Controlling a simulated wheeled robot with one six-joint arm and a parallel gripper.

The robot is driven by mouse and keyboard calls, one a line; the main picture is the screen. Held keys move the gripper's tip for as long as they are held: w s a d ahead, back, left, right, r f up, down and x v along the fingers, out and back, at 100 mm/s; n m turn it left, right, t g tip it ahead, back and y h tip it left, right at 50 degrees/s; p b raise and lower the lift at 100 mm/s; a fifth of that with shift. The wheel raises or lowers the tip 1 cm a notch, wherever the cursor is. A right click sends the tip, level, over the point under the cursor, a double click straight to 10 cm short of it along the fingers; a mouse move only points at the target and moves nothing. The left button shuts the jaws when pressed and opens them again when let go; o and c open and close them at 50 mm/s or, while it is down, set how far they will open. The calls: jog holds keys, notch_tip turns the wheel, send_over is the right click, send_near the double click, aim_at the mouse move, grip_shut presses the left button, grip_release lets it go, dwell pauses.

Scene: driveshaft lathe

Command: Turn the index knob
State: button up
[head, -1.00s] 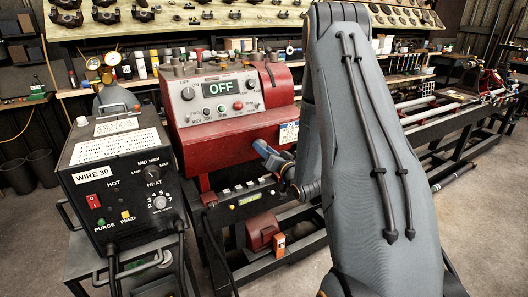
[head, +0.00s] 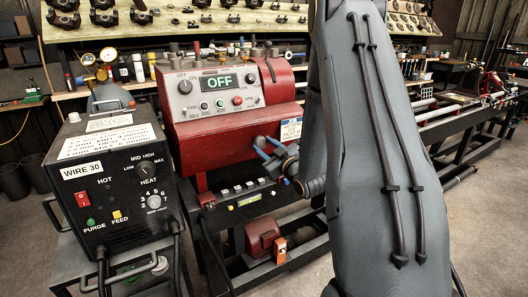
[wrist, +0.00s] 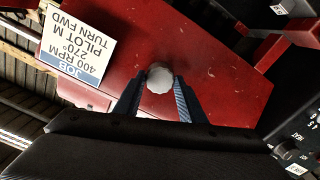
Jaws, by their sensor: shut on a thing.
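The index knob (wrist: 159,80) shows in the wrist view as a pale grey round knob on the red lathe headstock (wrist: 215,60). My gripper (wrist: 160,84) has its two blue fingers on either side of the knob, shut on it. In the head view my gripper (head: 262,144) is at the lower right of the front of the red headstock (head: 215,150). The knob cannot be made out there. A job card (wrist: 78,45) beside the knob reads 400 RPM, 270°, PILOT M, TURN FWD; it also shows in the head view (head: 290,129).
The lathe's control panel (head: 215,95) reads OFF. A black WIRE 30 box (head: 110,190) stands at the left, with handles and cables. The lathe bed (head: 450,125) extends to the right.

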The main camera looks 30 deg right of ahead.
jog(key=n+b, duration=0.3)
jog(key=n, duration=0.2)
jog(key=shift+n+b, duration=0.3)
jog(key=shift+b, duration=0.05)
dwell(0.4)
jog(key=o, duration=1)
jog(key=shift+o, duration=0.2)
jog(key=shift+s, duration=0.1)
jog(key=s+b, duration=0.1)
jog(key=s, duration=0.6)
jog(key=shift+s+d, duration=0.15)
jog(key=shift+s, duration=0.2)
